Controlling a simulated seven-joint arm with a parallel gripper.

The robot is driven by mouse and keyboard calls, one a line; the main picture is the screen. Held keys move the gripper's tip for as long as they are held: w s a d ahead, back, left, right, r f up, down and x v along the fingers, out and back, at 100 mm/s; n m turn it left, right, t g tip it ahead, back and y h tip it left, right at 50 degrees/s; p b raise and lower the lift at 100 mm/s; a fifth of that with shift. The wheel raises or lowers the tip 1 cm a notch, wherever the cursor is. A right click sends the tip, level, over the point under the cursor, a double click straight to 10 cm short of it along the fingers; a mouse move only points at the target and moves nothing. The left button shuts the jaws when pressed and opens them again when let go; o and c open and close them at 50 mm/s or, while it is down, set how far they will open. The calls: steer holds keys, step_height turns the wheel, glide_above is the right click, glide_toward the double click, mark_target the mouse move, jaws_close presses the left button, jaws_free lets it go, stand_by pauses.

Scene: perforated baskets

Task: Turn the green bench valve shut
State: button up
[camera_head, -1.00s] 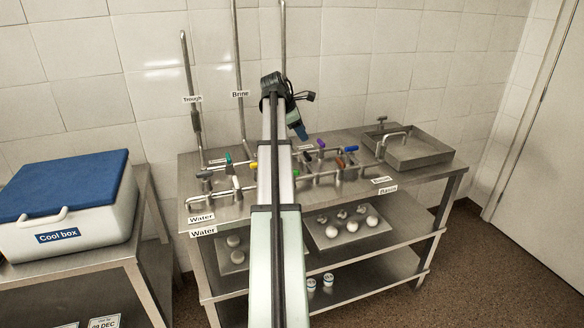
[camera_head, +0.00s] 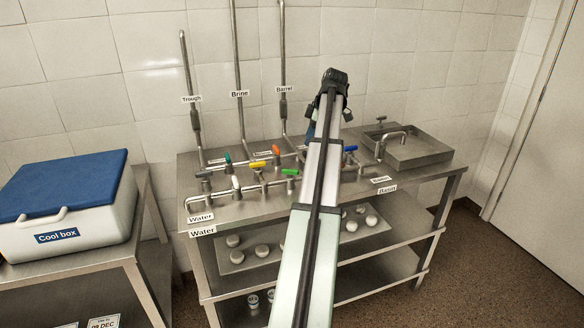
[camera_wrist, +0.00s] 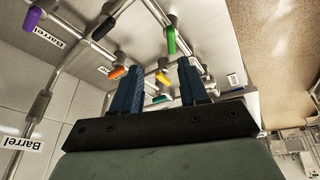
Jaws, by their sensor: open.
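The green valve handle (camera_head: 290,172) sits on the bench pipework, left of my arm. It lies roughly level in the head view. It also shows in the wrist view (camera_wrist: 171,40), beyond my fingertips and a little right of the gap between them. A darker teal handle (camera_head: 228,158) stands farther left and back. My gripper (camera_wrist: 160,64) is open and empty, its two blue fingers apart and touching no handle that I can see. In the head view my arm hides most of it; part of a blue finger (camera_head: 310,131) shows.
Close by are yellow (camera_head: 258,164), orange (camera_head: 276,150), white (camera_head: 236,183), grey (camera_head: 204,174) and blue (camera_head: 350,149) handles. Purple (camera_wrist: 34,18) and black (camera_wrist: 104,28) handles show in the wrist view. Upright pipes (camera_head: 240,70) rise behind. A basin (camera_head: 415,150) stands right.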

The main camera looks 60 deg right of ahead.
mark_target(292, 170)
steer(key=shift+m+y, duration=0.4)
steer(key=x, duration=0.4)
steer(key=a+x, duration=0.1)
steer(key=x, duration=0.4)
steer(key=w+x, duration=0.1)
steer(key=x, duration=0.4)
steer(key=shift+a+r, duration=0.25)
steer(key=shift+r, duration=0.1)
steer(key=shift+c, duration=0.2)
jaws_close()
